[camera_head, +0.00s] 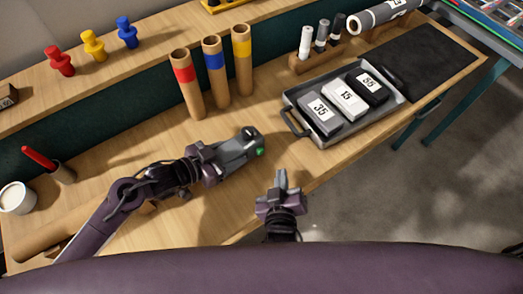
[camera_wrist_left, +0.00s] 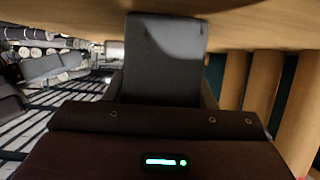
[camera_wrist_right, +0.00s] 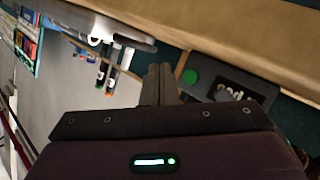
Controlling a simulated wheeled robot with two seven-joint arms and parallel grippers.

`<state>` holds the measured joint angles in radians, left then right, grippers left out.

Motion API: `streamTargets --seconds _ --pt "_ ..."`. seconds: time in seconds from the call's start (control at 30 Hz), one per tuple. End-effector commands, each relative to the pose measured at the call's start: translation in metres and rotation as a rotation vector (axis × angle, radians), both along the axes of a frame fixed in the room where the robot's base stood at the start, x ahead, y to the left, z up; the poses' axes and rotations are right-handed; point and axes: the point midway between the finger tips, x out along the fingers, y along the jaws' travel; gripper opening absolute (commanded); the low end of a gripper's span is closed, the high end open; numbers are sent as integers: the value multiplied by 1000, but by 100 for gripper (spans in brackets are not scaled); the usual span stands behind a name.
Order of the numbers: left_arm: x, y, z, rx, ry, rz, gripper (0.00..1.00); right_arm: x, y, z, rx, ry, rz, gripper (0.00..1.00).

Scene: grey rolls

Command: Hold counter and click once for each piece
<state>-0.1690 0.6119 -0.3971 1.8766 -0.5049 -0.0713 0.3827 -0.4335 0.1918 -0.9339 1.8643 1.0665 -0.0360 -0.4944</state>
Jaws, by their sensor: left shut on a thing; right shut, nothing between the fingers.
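The counter (camera_head: 243,147) is a dark grey hand-held device with a green button at its lower right end. My left gripper (camera_head: 222,155) is shut on it and holds it over the front part of the bench. In the left wrist view the counter (camera_wrist_left: 165,60) is a large grey block ahead of the gripper. My right gripper (camera_head: 281,180) is shut and empty, below and to the right of the counter, apart from it. In the right wrist view the counter (camera_wrist_right: 232,88) lies just right of the shut fingertips (camera_wrist_right: 158,72); its green button faces the camera, its display is unreadable.
A grey tray (camera_head: 286,118) holds three numbered blocks, one dark, one white, one black. Three colour-banded tubes (camera_head: 215,75) stand behind the counter. Red, yellow and blue pegs (camera_head: 93,45) stand on the back shelf. A white cup (camera_head: 17,198) and red marker (camera_head: 38,157) are at left.

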Motion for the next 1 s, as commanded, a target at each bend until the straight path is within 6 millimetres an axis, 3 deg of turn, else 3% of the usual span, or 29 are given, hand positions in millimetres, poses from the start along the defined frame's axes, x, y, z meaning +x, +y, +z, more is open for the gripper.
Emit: streamTargets --seconds 0.27,0.6,1.0 --pt "0 0 0 -1 -1 1 19 -1 -1 0 -1 0 0 0" --pt "0 0 0 -1 -1 0 19 -30 -23 0 -1 -1 1 0" --pt "0 0 0 -1 -1 0 19 -26 -19 0 1 -1 -1 0"
